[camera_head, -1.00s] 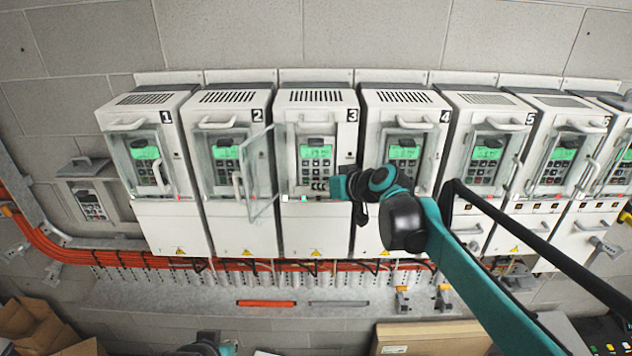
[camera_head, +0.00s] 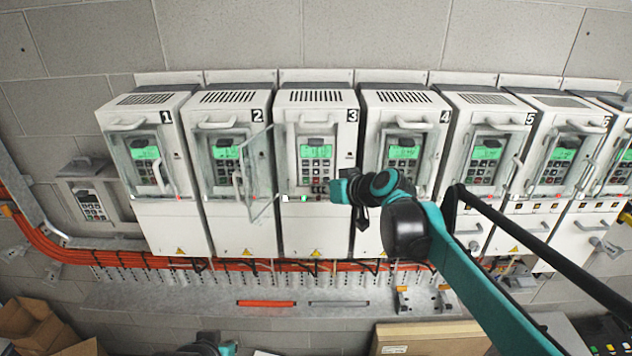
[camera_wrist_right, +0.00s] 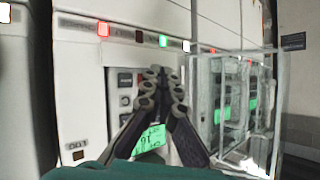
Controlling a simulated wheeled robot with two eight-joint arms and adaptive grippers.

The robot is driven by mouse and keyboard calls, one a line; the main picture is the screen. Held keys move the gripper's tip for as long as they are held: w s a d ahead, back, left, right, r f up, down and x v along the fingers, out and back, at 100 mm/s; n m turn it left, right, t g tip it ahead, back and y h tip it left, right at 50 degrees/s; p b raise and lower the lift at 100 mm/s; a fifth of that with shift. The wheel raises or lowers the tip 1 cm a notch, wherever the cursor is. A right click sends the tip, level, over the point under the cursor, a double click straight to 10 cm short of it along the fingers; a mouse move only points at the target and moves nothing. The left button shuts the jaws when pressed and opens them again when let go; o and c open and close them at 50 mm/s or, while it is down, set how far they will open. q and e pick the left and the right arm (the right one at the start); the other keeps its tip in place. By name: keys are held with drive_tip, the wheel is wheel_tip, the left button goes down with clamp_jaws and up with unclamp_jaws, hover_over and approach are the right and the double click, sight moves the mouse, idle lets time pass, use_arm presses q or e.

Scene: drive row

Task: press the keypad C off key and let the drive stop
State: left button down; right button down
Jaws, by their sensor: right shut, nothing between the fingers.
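Drive 3 (camera_head: 316,230) has its clear cover (camera_head: 262,170) swung open to the left. Its keypad (camera_head: 315,165) has a lit green display. My right gripper (camera_head: 320,188) reaches in from the right at the keypad's lower edge. In the right wrist view, its shut, empty fingers (camera_wrist_right: 162,82) lie in front of the keypad (camera_wrist_right: 124,92) and partly over the lit display (camera_wrist_right: 150,140). They hide many keys, and I cannot tell whether a tip touches one. No letter C is readable. Part of my left arm shows at the bottom edge; its jaws are unclear.
Similar drives stand on both sides, including drive 2 (camera_head: 235,230) and drive 4 (camera_head: 400,95), with clear covers over their keypads. Red, green and white lamps (camera_wrist_right: 162,41) line drive 3. Orange cables (camera_head: 130,260) run below. Cardboard boxes (camera_head: 35,325) lie at the lower left.

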drive_tip(key=s, duration=0.5)
idle(0.5)
idle(1.1)
drive_tip(key=s+d+f+m+g+h+b, duration=0.1)
drive_tip(key=s+d+f+h+b, duration=0.1)
drive_tip(key=s+d+f+b, duration=0.3)
drive_tip(key=s+d+f+m+g+h+b, duration=0.1)
drive_tip(key=s+d+f+b, duration=0.5)
drive_tip(key=s+f+b, duration=0.6)
drive_tip(key=s+d+f+m+h+b, duration=0.2)
drive_tip(key=s+f+b, duration=0.7)
drive_tip(key=f, duration=2.7)
drive_tip(key=d+h+b, duration=0.2)
drive_tip(key=d+b, duration=0.2)
drive_tip(key=b, duration=0.5)
drive_tip(key=shift+m+g+h+b, duration=0.3)
drive_tip(key=shift+m+g+b, duration=0.1)
drive_tip(key=shift+f, duration=0.1)
